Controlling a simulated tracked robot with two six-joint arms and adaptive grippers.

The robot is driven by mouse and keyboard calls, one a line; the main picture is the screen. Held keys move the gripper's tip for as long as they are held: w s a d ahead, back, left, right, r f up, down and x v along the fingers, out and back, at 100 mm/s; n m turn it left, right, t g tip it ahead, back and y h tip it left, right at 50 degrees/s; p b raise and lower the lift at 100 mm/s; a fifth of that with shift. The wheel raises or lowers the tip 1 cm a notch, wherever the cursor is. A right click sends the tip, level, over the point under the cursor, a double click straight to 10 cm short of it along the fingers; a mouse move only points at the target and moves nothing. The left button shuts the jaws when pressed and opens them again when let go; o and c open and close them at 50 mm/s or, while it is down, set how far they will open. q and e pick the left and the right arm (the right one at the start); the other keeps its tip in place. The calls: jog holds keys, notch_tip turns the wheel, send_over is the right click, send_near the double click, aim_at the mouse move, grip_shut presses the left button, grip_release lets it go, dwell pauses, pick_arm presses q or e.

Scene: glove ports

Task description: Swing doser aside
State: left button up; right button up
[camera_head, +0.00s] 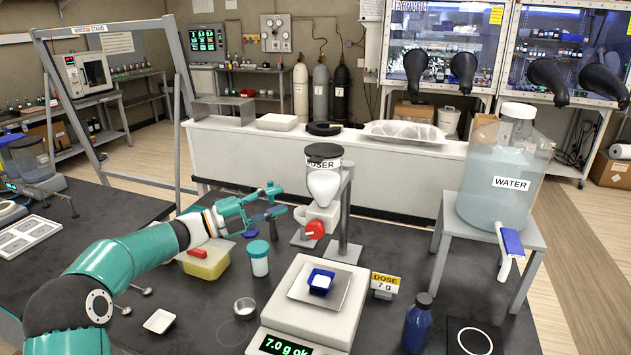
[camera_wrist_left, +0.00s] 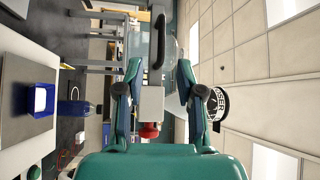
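The doser (camera_head: 322,184) stands behind the scale on a grey post, with a black-lidded jar, a white funnel and a red knob (camera_head: 315,229). Its spout is above the back of the scale (camera_head: 315,320), which reads "7.0 g ok". A blue cup (camera_head: 319,282) with white contents sits on the scale's pan. My left gripper (camera_head: 274,200) is just left of the doser, apart from it. In the left wrist view its fingers are spread and empty, with the doser's pale block (camera_wrist_left: 151,103) and red knob showing between them. My right gripper is out of view.
A "DOSE 7 g" sign (camera_head: 385,284) and a blue bottle (camera_head: 418,322) are right of the scale. A water tank (camera_head: 505,170) on a stand is farther right.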

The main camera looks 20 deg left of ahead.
pick_arm(q)
jog(key=p+x, duration=0.3)
jog(key=x, duration=0.7)
jog(key=shift+w+d, duration=0.1)
jog(key=shift+d, duration=0.1)
grip_shut()
